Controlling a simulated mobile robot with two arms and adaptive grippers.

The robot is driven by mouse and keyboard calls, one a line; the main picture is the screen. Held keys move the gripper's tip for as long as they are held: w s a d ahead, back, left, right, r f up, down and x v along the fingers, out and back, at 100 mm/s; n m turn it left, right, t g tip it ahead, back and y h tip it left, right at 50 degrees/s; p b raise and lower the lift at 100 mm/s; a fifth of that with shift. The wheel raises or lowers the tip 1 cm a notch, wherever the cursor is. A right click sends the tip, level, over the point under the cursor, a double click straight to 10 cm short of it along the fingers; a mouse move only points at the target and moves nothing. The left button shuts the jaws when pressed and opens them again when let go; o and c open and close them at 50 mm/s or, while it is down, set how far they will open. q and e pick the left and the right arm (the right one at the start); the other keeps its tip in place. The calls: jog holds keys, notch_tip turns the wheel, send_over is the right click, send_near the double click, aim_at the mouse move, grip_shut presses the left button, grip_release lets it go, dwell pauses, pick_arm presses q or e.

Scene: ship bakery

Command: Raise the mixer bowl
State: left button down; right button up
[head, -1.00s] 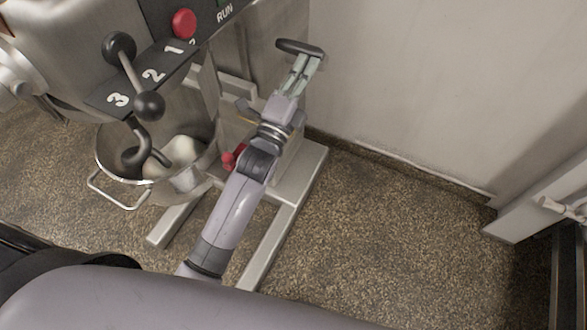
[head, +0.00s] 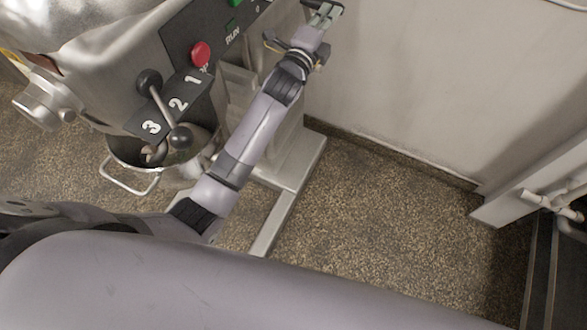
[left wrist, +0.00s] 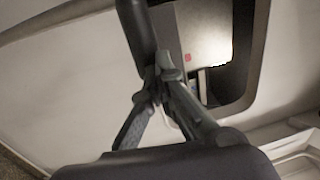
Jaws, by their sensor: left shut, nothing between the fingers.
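The steel mixer bowl (head: 112,166) hangs under the mixer head (head: 110,70), with its wire handle (head: 130,188) toward me. The bowl's rim is close below the head, and the head and speed panel hide most of its inside. My left gripper (head: 326,12) is at the top edge of the head view, beside the mixer's right side, at a dark lever grip (head: 336,6). In the left wrist view, the fingers (left wrist: 162,84) are closed together, and the dark grip (left wrist: 136,30) runs up from near their tips. Whether they touch it is unclear. My right gripper is out of view.
The speed lever (head: 163,112), red button (head: 201,54) and green button (head: 237,28) are on the mixer's front. A pale wall (head: 400,90) stands close on the right. A white frame with pipes (head: 555,195) is at far right. Speckled floor (head: 370,215) between is clear.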

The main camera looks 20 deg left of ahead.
aim_at(334, 3)
pick_arm(q)
jog(key=w, duration=0.1)
jog(key=w+r, duration=0.1)
jog(key=w, duration=0.1)
jog(key=shift+d+r, duration=0.25)
jog(key=shift+d, duration=0.05)
jog(key=shift+r, duration=0.3)
jog(key=shift+w, duration=0.15)
jog(key=shift+f, duration=0.1)
